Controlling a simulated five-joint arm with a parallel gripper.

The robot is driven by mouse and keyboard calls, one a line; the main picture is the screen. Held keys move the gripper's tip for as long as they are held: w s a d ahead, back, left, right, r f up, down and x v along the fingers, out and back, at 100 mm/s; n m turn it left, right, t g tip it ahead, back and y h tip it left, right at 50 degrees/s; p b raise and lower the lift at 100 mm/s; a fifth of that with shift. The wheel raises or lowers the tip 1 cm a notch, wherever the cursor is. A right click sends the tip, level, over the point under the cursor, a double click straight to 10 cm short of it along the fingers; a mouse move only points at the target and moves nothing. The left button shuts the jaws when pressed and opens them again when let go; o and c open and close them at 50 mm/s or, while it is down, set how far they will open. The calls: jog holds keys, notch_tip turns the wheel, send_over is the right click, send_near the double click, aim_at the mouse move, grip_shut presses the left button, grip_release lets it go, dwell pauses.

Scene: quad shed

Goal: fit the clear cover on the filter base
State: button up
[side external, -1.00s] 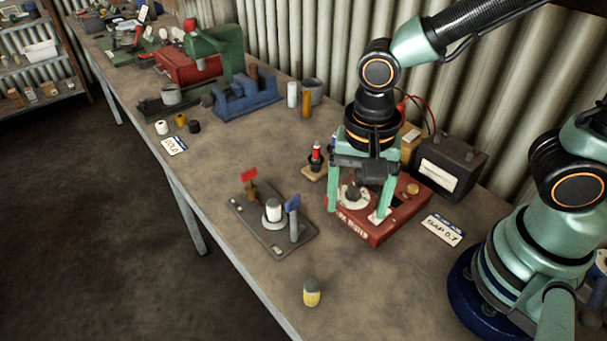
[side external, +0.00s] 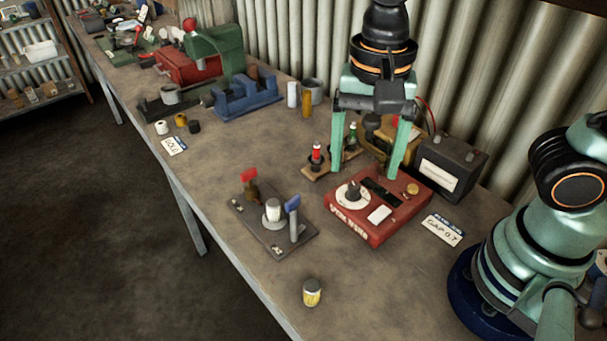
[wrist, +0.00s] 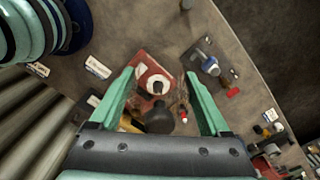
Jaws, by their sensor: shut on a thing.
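The filter base (side external: 262,238) is a dark plate on the bench. It carries a pale upright filter (side external: 272,210), a red-topped valve (side external: 249,182) and a blue-topped valve (side external: 292,206). My gripper (side external: 366,174) is up in the air, beyond and right of the base, over the back of the red tester. It is shut on a see-through thing with a dark round part (side external: 374,124), seemingly the clear cover. In the wrist view the dark part (wrist: 160,120) shows between the fingers. The cover's clear edges are hard to make out.
The red tester (side external: 400,217) with a white dial stands right of the base. A small stand with red and green pieces (side external: 317,172) and a dark battery box (side external: 450,172) are behind. A yellow-and-white jar (side external: 311,293) stands in front. Bench left of the base is clear.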

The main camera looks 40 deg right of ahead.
notch_tip(320, 180, up, 5)
jog(key=shift+w, duration=0.1)
jog(key=w+a, duration=0.3)
jog(key=w, duration=0.5)
jog(key=w+a, duration=0.2)
jog(key=w, duration=0.5)
send_over(272, 203)
notch_tip(272, 203, down, 19)
jog(key=shift+s+r, duration=0.1)
jog(key=shift+r, duration=0.1)
jog(key=shift+f, duration=3)
dwell(2.1)
